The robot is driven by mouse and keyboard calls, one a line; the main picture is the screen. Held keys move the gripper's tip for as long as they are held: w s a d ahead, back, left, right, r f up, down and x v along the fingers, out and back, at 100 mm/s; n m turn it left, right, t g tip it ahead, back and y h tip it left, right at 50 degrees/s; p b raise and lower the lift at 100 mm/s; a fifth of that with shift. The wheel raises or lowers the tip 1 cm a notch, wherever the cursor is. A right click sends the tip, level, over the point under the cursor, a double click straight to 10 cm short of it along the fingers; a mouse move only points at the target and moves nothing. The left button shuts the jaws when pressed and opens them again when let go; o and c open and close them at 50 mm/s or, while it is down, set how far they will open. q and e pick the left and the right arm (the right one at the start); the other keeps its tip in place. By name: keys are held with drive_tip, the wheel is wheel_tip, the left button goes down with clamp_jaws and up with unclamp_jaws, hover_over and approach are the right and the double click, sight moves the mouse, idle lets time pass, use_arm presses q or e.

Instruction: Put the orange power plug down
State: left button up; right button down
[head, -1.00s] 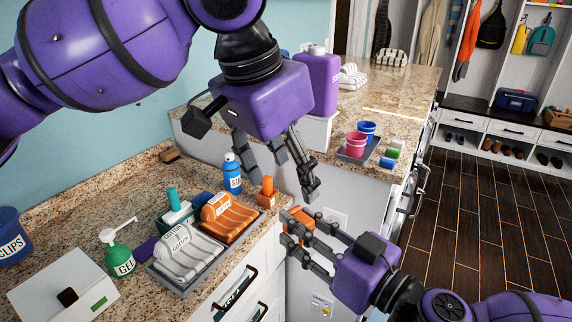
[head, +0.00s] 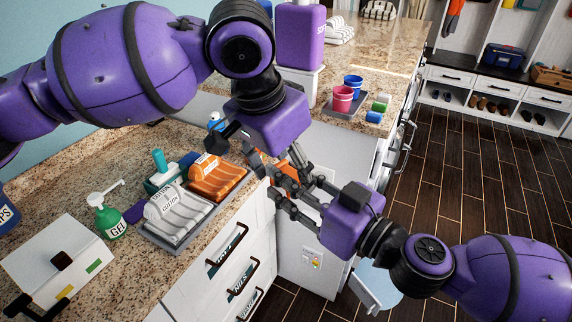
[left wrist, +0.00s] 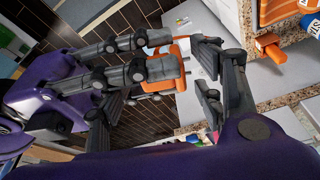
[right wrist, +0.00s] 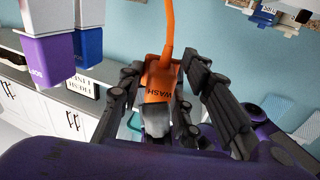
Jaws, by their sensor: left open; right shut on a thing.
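The orange power plug (right wrist: 160,82), labelled WASH, is shut between the fingers of my right gripper (right wrist: 162,68). Its orange cord runs up from it, and a grey end points towards the palm. In the head view, the plug (head: 283,171) is partly hidden by fingers, held in front of the counter's end. My right gripper (head: 284,184) reaches in from the right. My left gripper (head: 268,168) is open and comes down from above, close to the plug. In the left wrist view, the plug (left wrist: 180,62) shows between the open left fingers; contact with them is unclear.
The granite counter (head: 125,165) holds folded orange and grey towels (head: 172,205), a green gel bottle (head: 109,218) and a white box (head: 55,262). Pink and blue cups (head: 343,97) stand on the farther counter. An orange object (left wrist: 270,47) stands near the counter edge.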

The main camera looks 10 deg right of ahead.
use_arm(q)
drive_tip(key=c, duration=1.1)
drive_tip(key=shift+c, duration=0.8)
use_arm(e)
drive_tip(key=c, duration=1.2)
unclamp_jaws()
